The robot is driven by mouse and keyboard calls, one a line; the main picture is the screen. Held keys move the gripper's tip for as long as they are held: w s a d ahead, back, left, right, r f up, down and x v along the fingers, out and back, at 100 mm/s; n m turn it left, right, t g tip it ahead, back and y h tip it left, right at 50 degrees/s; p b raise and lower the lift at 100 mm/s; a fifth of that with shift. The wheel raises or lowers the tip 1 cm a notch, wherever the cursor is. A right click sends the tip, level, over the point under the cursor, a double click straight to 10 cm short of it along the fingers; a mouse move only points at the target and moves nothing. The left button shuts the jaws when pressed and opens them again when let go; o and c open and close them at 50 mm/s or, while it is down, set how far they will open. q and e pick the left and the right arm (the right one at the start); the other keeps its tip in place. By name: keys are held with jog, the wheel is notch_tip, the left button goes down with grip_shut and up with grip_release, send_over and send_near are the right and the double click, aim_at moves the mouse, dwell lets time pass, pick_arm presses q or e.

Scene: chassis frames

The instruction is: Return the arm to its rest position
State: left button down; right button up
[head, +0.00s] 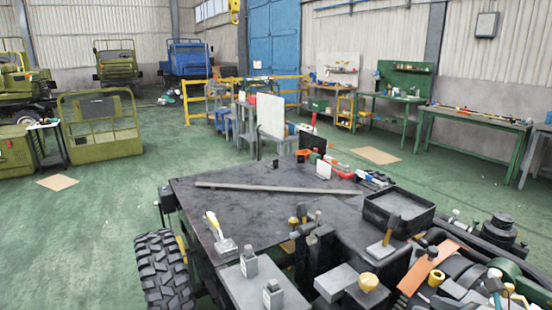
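Neither of my grippers can be made out in the head view, and no arm of mine clearly shows. In front of me is a dark worktop (245,205). A long grey bar (275,187) lies across it. A scraper-like tool with a pale handle (219,235) is at its left front. A black tray (398,212) sits at its right side, with a wooden-handled tool (386,238) in front of it.
A black tyre (164,270) stands at the lower left. Cluttered parts and an orange strip (428,266) fill the lower right. Green workbenches (474,121) line the right wall. Yellow railings (196,101) stand behind. The green floor (115,220) at left is mostly clear.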

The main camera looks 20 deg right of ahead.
jog(key=w+a+f+m+g+y, duration=0.1)
jog(key=w+a+f+m, duration=0.1)
jog(key=a+f, duration=0.35)
jog(key=w+a+f+m+y, duration=0.1)
jog(key=w+a+f+y, duration=0.15)
jog(key=a, duration=0.55)
jog(key=w+a+f+m+g+y, duration=0.1)
jog(key=w+a+f+m, duration=0.1)
jog(key=a+f, duration=0.35)
jog(key=s+a+f+m+g, duration=0.35)
jog(key=a+f+m, duration=0.45)
jog(key=a, duration=0.4)
jog(key=s+a+f+m+g+h, duration=0.1)
jog(key=s+f+m+g+h, duration=0.1)
jog(key=s+f+m, duration=0.3)
jog(key=s+a+f+m+g+h, duration=0.1)
jog(key=s+f+m+g, duration=0.4)
jog(key=s+m, duration=0.8)
jog(key=m+h, duration=0.1)
jog(key=m, duration=0.7)
jog(key=shift+f+m, duration=0.2)
jog(key=shift+m, duration=0.2)
